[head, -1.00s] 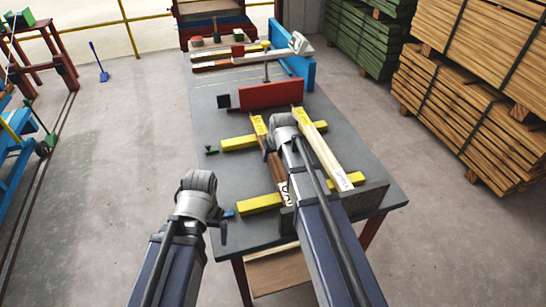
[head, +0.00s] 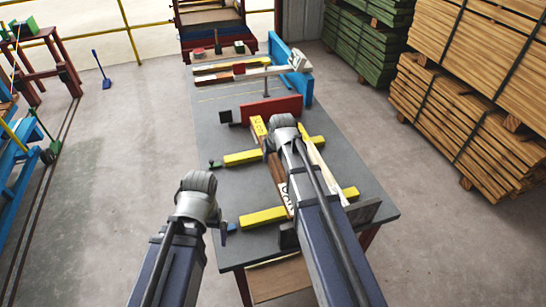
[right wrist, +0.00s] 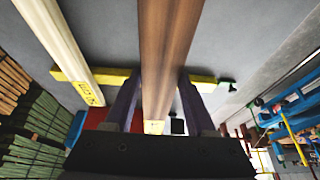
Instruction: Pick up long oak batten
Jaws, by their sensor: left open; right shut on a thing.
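A long brown batten (head: 275,165) with a yellow label at its far end lies lengthwise along the grey bench. Dark lettering, partly hidden, shows near its near end. My right gripper (right wrist: 158,80) is shut on this batten, with one finger against each side in the right wrist view. In the head view my right arm hides the fingers and part of the batten. I cannot tell whether the batten touches the yellow bars beneath. My left gripper (head: 224,232) is open and empty, over the bench's left edge. A pale batten (head: 325,172) lies to the right, partly hidden.
Two yellow crossbars (head: 263,217) lie on the grey bench (head: 225,180). A red block (head: 270,108) stands beyond the battens, with a blue upright (head: 291,70) behind it. More battens lie at the bench's far end. Timber stacks (head: 470,110) stand right. Floor at left is mostly clear.

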